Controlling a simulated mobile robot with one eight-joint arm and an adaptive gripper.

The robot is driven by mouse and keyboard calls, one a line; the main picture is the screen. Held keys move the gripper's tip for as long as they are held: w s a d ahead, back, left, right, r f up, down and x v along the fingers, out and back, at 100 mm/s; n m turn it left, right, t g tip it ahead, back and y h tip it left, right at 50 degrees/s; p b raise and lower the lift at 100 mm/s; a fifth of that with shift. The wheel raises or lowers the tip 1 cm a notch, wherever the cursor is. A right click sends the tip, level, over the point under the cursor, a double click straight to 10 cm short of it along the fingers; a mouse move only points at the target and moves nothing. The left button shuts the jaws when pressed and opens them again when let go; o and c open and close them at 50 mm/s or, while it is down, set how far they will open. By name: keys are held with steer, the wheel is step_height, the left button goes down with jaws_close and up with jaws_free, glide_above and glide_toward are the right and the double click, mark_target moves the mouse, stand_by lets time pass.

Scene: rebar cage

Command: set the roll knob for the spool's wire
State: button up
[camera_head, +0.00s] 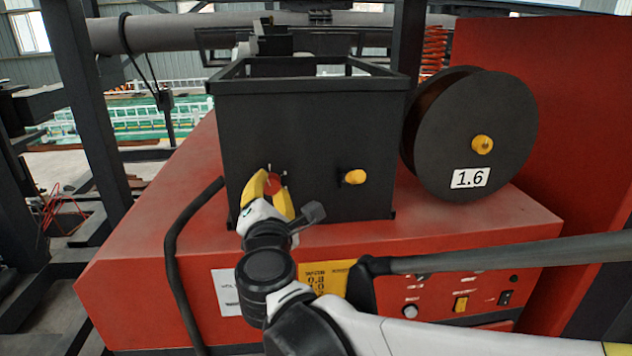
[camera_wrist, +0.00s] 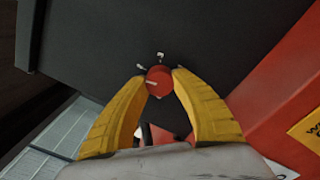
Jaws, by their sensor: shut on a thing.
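The red roll knob (camera_head: 273,184) is on the front face of the black box (camera_head: 310,110), towards its left side. It also shows in the wrist view (camera_wrist: 159,82), with a pale line on its face and small white marks around it. My gripper (camera_head: 268,185) has its yellow fingers on either side of the knob and is shut on it. In the wrist view the fingertips (camera_wrist: 159,78) touch the knob's left and right sides. The black spool (camera_head: 475,115) stands right of the box with a white label reading 1.6. Its wire is mostly hidden by the flange.
A yellow knob (camera_head: 355,177) sticks out of the box face right of the red knob. The red machine housing (camera_head: 450,245) carries the box and spool. Its lower front has a yellow settings plate (camera_head: 328,279), partly hidden by my arm, and several switches. A black cable (camera_head: 172,260) bends down at left.

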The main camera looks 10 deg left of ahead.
steer(key=m+b, duration=0.2)
steer(key=m, duration=0.5)
steer(key=m+b, duration=0.1)
steer(key=m, duration=0.5)
steer(key=shift+r+m, duration=0.1)
steer(key=shift+m, duration=0.3)
steer(key=m+b, duration=0.1)
steer(key=m, duration=0.5)
steer(key=shift+r, duration=0.1)
steer(key=m, duration=0.6)
steer(key=shift+w+m, duration=0.1)
steer(key=shift+m, duration=0.2)
steer(key=o, duration=1.2)
